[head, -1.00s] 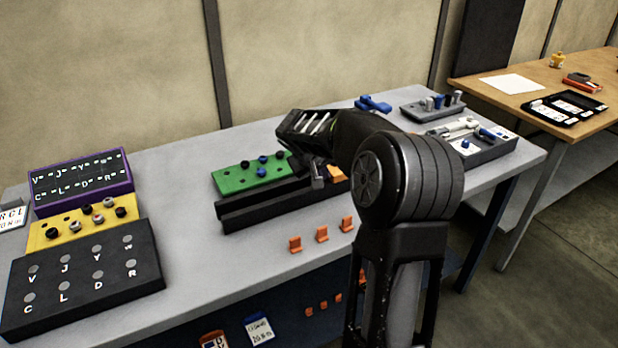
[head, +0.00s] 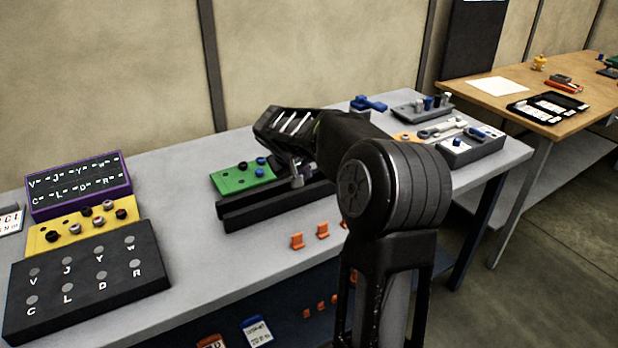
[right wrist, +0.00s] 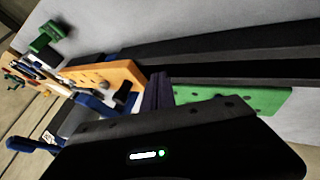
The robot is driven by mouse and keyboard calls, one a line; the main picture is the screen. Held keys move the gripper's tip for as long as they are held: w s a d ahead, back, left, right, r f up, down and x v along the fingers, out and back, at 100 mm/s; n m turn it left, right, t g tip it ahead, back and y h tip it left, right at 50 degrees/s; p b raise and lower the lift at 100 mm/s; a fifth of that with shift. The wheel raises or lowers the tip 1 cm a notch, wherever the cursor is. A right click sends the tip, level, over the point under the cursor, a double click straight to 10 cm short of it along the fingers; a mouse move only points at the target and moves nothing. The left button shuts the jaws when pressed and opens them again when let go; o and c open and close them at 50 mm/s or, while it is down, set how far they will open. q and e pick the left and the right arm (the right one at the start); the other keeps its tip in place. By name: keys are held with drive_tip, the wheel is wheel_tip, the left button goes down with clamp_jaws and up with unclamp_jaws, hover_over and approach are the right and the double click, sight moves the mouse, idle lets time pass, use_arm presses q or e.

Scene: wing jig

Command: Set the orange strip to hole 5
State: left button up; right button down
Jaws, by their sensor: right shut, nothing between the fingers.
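The orange strip (right wrist: 98,74) shows in the right wrist view, with holes along it and a dark peg (right wrist: 125,91) near its right end. My right gripper (head: 297,179) is shut and empty over the jig. In the right wrist view its fingers (right wrist: 156,92) appear between the orange and green strips; contact cannot be told. My left gripper is out of view.
Small orange clips (head: 297,241) stand in front of the jig. A yellow block (head: 85,228) with pegs and a black lettered block (head: 85,280) are at left. A grey tray (head: 470,150) with tools is at right. Bare tabletop lies left of the jig.

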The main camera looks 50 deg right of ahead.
drive_tip(key=v, duration=0.7)
drive_tip(key=shift+s+r+b, duration=0.25)
drive_tip(key=shift+b, duration=0.05)
drive_tip(key=shift+d, duration=0.15)
